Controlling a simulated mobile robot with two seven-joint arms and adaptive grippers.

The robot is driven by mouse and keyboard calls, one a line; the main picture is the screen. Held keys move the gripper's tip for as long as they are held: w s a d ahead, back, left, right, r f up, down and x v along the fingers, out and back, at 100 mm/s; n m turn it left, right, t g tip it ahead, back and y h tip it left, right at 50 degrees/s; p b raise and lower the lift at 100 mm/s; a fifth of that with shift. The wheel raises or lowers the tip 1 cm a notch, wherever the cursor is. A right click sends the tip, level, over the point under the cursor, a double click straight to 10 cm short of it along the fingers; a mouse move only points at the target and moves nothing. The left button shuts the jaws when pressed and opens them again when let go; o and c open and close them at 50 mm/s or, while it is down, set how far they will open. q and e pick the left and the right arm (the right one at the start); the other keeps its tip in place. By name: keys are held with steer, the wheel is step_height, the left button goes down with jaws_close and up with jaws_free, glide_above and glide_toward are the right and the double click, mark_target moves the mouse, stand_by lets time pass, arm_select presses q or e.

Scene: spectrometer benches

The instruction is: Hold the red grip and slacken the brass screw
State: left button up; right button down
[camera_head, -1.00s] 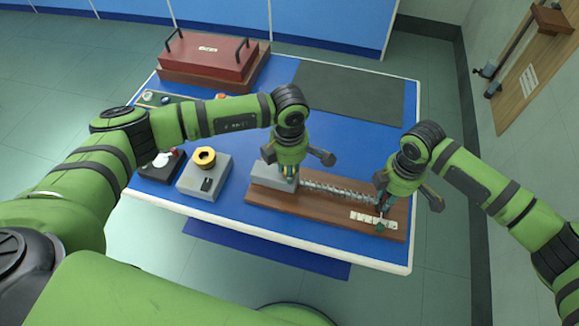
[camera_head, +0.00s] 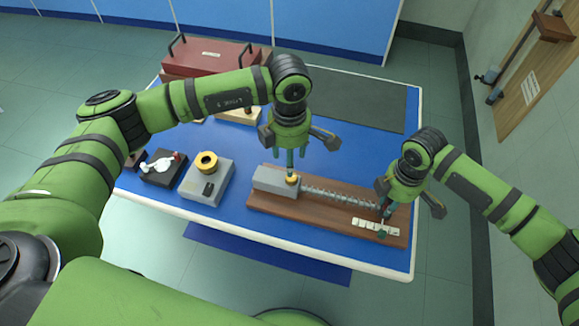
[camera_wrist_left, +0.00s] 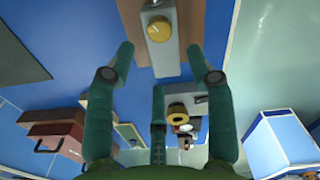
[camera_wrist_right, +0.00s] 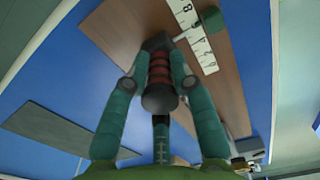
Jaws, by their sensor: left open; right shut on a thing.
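The brass screw (camera_head: 292,180) stands at the right end of the grey block (camera_head: 270,182) on the wooden board (camera_head: 262,205). It shows as a slotted round head in the left wrist view (camera_wrist_left: 158,28). My left gripper (camera_head: 295,170) is open, above and near the screw, with nothing between its fingers. The red grip (camera_wrist_right: 159,70), red-banded with a dark end, lies between the fingers of my right gripper (camera_wrist_right: 152,82), which is shut on it. In the head view my right gripper (camera_head: 385,208) hides the grip at the board's right end.
A grey box with a yellow ring (camera_head: 207,163) and a black box (camera_head: 163,168) stand left. A red case (camera_head: 205,58) is behind; a dark mat (camera_head: 350,98) lies clear.

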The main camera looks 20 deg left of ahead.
mark_target(291, 179)
arm_select(q)
steer(key=shift+a+r, duration=0.1)
steer(key=shift+r, duration=2.2)
steer(key=shift+n, duration=0.3)
steer(key=f, duration=1.2)
steer(key=shift+d, duration=0.25)
